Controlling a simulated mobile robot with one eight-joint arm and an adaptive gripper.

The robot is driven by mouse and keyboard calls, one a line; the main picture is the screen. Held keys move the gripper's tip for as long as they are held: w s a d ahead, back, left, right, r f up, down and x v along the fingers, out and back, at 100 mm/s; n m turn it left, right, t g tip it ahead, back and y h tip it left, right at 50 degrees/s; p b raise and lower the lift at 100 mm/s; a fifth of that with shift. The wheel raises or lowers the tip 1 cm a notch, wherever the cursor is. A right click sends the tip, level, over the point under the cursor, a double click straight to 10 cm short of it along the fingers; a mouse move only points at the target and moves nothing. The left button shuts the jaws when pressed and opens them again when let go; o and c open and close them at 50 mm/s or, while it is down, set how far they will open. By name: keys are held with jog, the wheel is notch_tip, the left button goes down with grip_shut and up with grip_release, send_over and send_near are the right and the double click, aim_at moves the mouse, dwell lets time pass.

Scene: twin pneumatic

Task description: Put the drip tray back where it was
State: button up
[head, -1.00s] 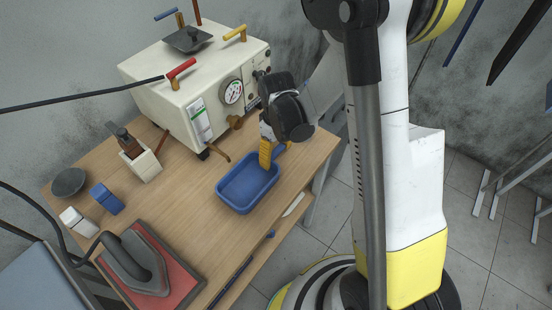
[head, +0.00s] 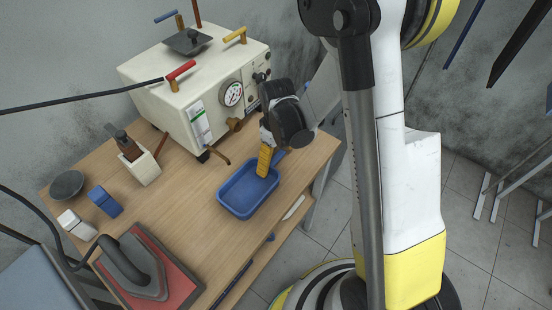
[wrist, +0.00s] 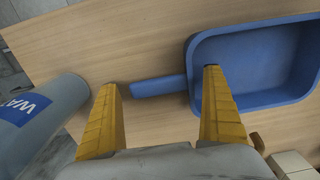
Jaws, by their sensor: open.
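The drip tray is a shallow blue tray (head: 236,204) with a short handle. It sits on the wooden bench in front of the white machine, near the right edge. In the wrist view the tray (wrist: 290,98) is at the upper right, and its handle (wrist: 155,86) points left. My gripper (head: 268,168) is open and points down over the handle end of the tray. In the wrist view the handle lies in the gap between my spread yellow fingers (wrist: 160,80). I cannot tell how high the fingertips are.
The white machine (head: 160,88) with a gauge stands behind the tray, its brown lever (head: 218,154) reaching toward it. A grey bottle (wrist: 62,98) stands close to my left finger in the wrist view. An iron (head: 135,268) lies on a red pad. Bare bench (head: 185,205) lies left of the tray.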

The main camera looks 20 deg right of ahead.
jog(key=s+r+m+t+p, duration=0.1)
jog(key=s+r+p, duration=0.1)
jog(key=r, duration=0.9)
jog(key=s+r+m+t+p, duration=0.2)
jog(key=s+r, duration=0.1)
jog(key=r, duration=0.8)
jog(key=s+d+r+m+t, duration=0.1)
jog(key=s+r+m+t, duration=0.2)
jog(key=s+r, duration=0.3)
jog(key=shift+s+d+r+m+t, duration=0.4)
jog(key=shift+s+t, duration=0.2)
jog(key=shift+s, duration=0.55)
jog(key=shift+f, duration=0.2)
jog(key=shift+f+b, duration=0.7)
